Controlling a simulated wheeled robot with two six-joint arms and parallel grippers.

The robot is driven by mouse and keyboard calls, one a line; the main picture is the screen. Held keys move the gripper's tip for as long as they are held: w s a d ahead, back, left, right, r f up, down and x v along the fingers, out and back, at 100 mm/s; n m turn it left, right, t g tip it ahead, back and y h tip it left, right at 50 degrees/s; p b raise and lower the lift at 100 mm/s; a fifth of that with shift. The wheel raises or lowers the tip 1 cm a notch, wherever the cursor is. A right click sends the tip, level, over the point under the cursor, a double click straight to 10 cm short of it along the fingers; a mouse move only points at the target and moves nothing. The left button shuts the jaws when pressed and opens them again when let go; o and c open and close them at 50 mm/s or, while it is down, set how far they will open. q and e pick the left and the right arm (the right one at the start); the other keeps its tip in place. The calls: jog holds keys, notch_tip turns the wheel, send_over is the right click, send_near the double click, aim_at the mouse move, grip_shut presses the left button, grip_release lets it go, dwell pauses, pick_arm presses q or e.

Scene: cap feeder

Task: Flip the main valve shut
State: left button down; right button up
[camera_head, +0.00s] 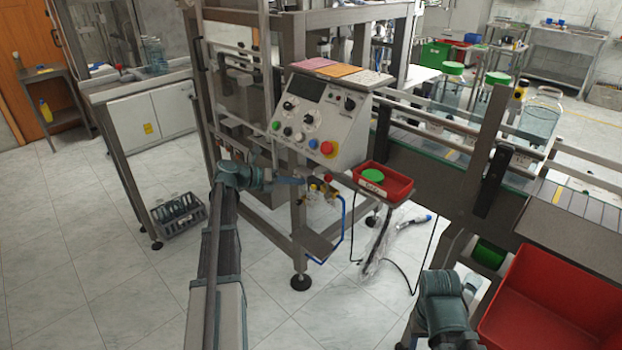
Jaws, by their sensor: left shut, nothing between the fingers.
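The main valve (318,189) is a small brass fitting with a red part and a yellow part. It sits below the control box, on the machine's frame, with a blue hose running down from it. My left gripper (298,181) is shut and empty, its fingertips just left of the valve. I cannot tell whether they touch it. The valve handle's exact position is too small to make out. My right arm shows at the lower right, but its gripper is not in view.
The control box (322,118) with buttons and a red knob overhangs the valve. A red tray (397,188) with a green lid stands close on its right. A conveyor (580,200) and a large red bin (560,300) fill the right. A grey crate (180,222) is on the floor left.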

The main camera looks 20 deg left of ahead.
pick_arm(q)
jog(key=shift+p+v, duration=0.35)
jog(key=shift+v, duration=1.05)
